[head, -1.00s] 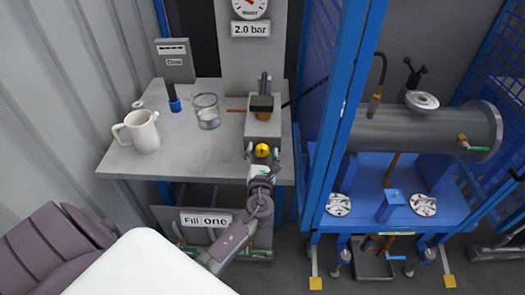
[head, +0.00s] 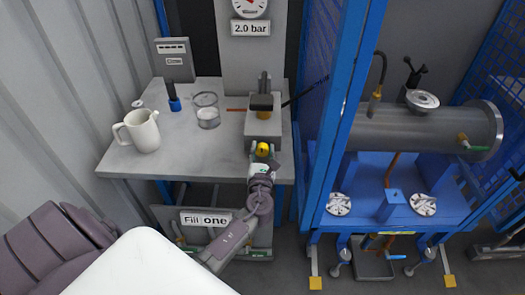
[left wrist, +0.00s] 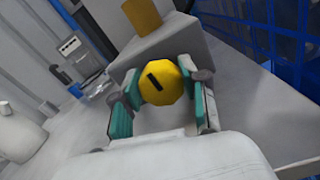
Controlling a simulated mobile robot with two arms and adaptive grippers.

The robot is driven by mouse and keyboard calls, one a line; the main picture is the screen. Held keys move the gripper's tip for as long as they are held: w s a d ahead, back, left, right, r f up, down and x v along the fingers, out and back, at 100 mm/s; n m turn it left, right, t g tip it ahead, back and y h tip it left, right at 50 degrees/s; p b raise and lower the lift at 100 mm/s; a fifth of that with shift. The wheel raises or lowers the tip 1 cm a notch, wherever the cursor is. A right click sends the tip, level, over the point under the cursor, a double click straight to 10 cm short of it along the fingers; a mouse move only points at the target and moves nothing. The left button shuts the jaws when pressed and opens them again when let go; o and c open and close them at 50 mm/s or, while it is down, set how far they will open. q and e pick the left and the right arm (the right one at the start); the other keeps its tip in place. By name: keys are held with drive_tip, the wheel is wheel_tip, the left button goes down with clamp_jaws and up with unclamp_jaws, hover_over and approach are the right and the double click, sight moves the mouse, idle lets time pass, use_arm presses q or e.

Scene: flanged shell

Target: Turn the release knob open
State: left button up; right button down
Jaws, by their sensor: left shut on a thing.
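The yellow release knob (head: 262,149) is on the front of the grey block (head: 263,125) at the table's front edge. In the left wrist view the knob (left wrist: 160,80) shows a dark slot mark, tilted from upper left to lower right. My left gripper (head: 262,155) has its fingers on both sides of the knob. In the left wrist view the teal-padded fingers (left wrist: 158,92) are closed on the knob's sides. My right gripper is in neither view.
A white jug (head: 143,131), a glass beaker (head: 207,110) and a blue-based dark bottle (head: 173,97) stand on the grey table (head: 185,150). A pressure gauge panel rises behind the block. A blue frame post (head: 340,110) stands close on the right.

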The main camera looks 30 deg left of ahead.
use_arm(q)
drive_tip(key=n+b, duration=0.2)
drive_tip(key=n, duration=0.2)
drive_tip(key=shift+f, duration=0.15)
drive_tip(key=shift+s+n+b, duration=0.1)
drive_tip(key=shift+n+b, duration=0.4)
drive_tip(key=shift+n, duration=0.6)
drive_tip(key=shift+a, duration=0.1)
drive_tip(key=o, duration=1.1)
drive_tip(key=shift+o, duration=0.2)
drive_tip(key=v, duration=1.2)
